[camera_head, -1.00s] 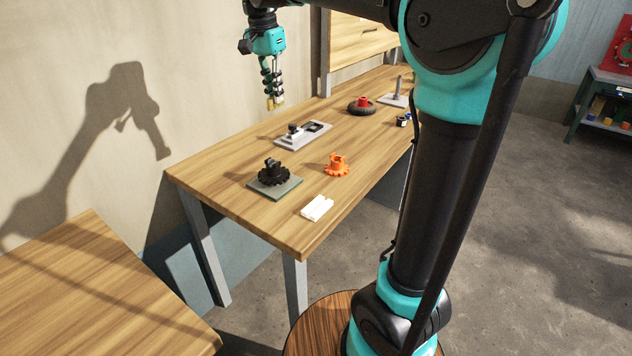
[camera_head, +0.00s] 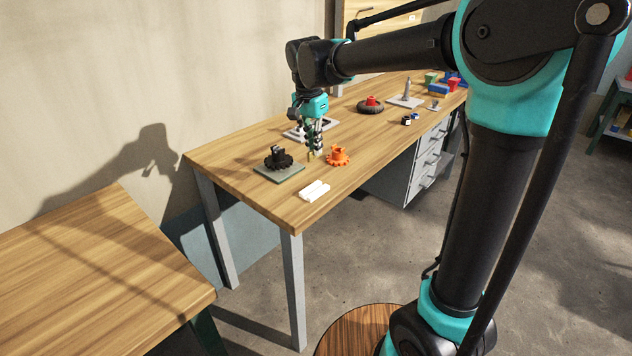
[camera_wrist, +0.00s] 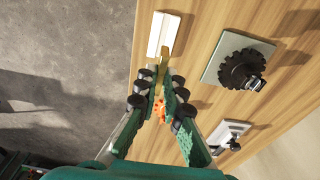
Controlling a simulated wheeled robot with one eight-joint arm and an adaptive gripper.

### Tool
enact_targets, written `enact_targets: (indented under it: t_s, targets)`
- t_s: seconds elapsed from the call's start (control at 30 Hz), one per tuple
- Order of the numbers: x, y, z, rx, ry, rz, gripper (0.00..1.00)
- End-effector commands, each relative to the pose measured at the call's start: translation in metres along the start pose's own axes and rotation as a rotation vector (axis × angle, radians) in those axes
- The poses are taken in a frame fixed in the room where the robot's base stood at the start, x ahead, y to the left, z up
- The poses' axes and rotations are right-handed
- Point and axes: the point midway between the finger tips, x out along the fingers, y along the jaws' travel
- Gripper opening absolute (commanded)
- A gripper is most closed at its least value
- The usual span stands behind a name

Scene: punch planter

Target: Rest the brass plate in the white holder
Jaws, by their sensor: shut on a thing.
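The white holder (camera_head: 314,190) is a small slotted block lying near the table's front edge. It also shows at the top of the wrist view (camera_wrist: 164,36). My gripper (camera_head: 315,150) points down above the table, behind the holder and close to the orange gear. In the wrist view my gripper (camera_wrist: 158,88) is shut on the narrow brass plate (camera_wrist: 163,65), whose free end sticks out past the fingertips toward the holder. The plate looks apart from the holder. Its gripped end is hidden between the fingers.
A black gear on a grey plate (camera_head: 279,172) stands left of the gripper. The orange gear (camera_head: 338,156) is close on its right. A grey fixture (camera_head: 296,133) is behind it. A red-topped black wheel (camera_head: 370,105) is farther back. Bare wood surrounds the holder.

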Motion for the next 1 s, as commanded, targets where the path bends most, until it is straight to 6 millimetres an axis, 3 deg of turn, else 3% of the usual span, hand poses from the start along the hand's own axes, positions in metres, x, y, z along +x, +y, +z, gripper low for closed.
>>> enact_targets:
  t_s: [0.1,0.3,0.73,1.0]
  targets:
    - [0.03,0.0,0.003,0.0,0.0,0.0,0.0]
    - [0.067,0.0,0.008,0.0,0.0,0.0,0.0]
    - [0.11,-0.001,0.013,0.0,0.0,0.0,0.0]
    - [0.115,0.0,0.014,0.0,0.0,0.0,0.0]
